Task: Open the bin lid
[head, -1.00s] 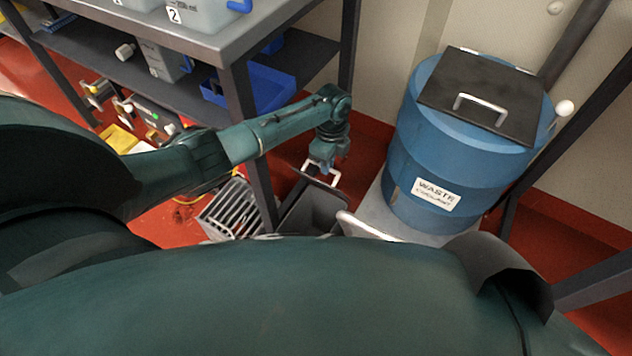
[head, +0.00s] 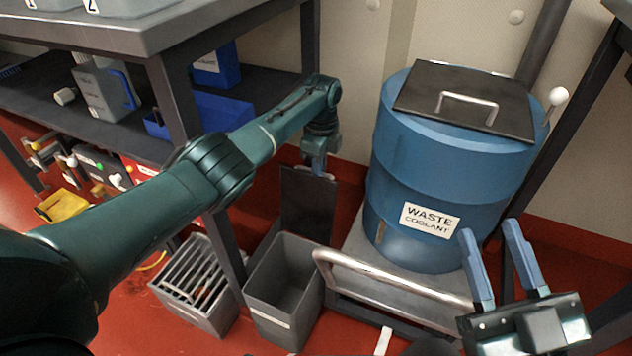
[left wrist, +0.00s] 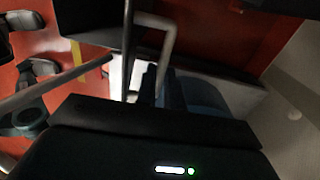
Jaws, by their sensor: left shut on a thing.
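The grey bin (head: 277,318) stands open-topped on the red floor, and I see into its empty-looking inside. Its dark lid (head: 308,208) stands up about vertical at the bin's back edge. My left gripper (head: 319,171) is at the lid's top edge, shut on the lid handle. The handle is mostly hidden in the head view; in the left wrist view a pale metal handle (left wrist: 168,42) runs to the fingers (left wrist: 150,84). My right gripper (head: 490,228) is open and empty, in front of the blue drum.
A blue waste coolant drum (head: 425,165) with its black lid (head: 420,95) shut stands right of the bin on a cart with a metal push bar (head: 400,277). A slatted grey crate (head: 215,318) sits left. The shelf's leg (head: 180,110) rises close to my left arm.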

